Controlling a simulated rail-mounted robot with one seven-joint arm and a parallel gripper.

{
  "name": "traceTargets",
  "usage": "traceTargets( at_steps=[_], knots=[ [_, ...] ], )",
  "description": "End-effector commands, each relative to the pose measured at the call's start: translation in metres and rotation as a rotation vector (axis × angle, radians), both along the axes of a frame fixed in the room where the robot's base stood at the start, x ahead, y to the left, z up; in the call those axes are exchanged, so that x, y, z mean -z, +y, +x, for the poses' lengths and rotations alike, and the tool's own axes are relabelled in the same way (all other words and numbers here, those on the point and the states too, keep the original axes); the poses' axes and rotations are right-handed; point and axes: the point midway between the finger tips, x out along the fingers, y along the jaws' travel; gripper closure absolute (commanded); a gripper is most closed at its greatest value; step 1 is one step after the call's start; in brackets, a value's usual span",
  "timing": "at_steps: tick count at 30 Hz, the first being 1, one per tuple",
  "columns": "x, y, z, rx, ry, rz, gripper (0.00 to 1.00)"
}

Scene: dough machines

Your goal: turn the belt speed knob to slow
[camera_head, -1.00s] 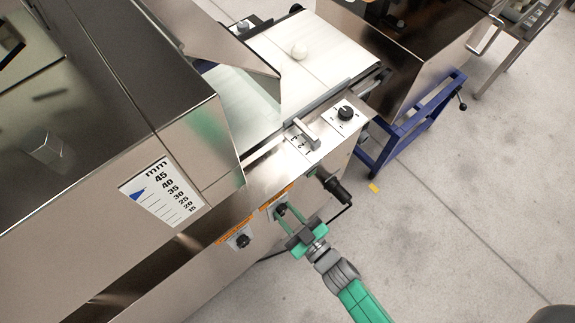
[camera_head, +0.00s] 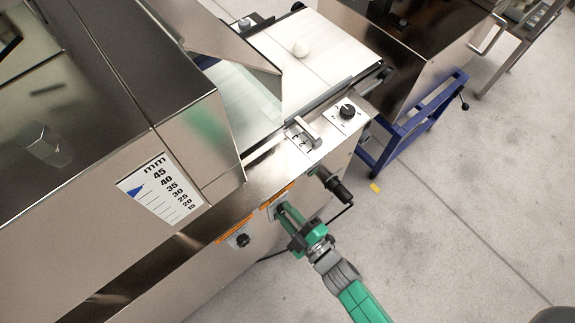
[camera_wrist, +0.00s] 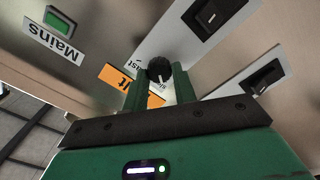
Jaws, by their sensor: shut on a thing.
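The belt speed knob (camera_wrist: 158,70) is a round black knob in the wrist view, on a white plate whose partly covered lettering seems to read "Fast" and "Slow". An orange label (camera_wrist: 118,76) sits beside it. My gripper (camera_wrist: 158,78) is shut on the knob, with one green finger on each side of it. In the head view, my gripper (camera_head: 282,208) reaches the machine's front panel just below an orange label (camera_head: 277,195). There its fingers hide the knob. The knob's pointer setting cannot be read clearly.
A second black knob (camera_head: 242,240) sits lower left on the panel. A black handle (camera_head: 333,186) sticks out just right of my gripper. A dial (camera_head: 347,112) is on the upper ledge.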

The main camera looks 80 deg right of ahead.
Motion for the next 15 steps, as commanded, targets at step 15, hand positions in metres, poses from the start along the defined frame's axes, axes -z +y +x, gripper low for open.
traceTargets(
  at_steps=[15],
  knots=[
    [0.0004, 0.0003, 0.0001, -0.001, 0.068, -0.073, 0.96]
  ],
)
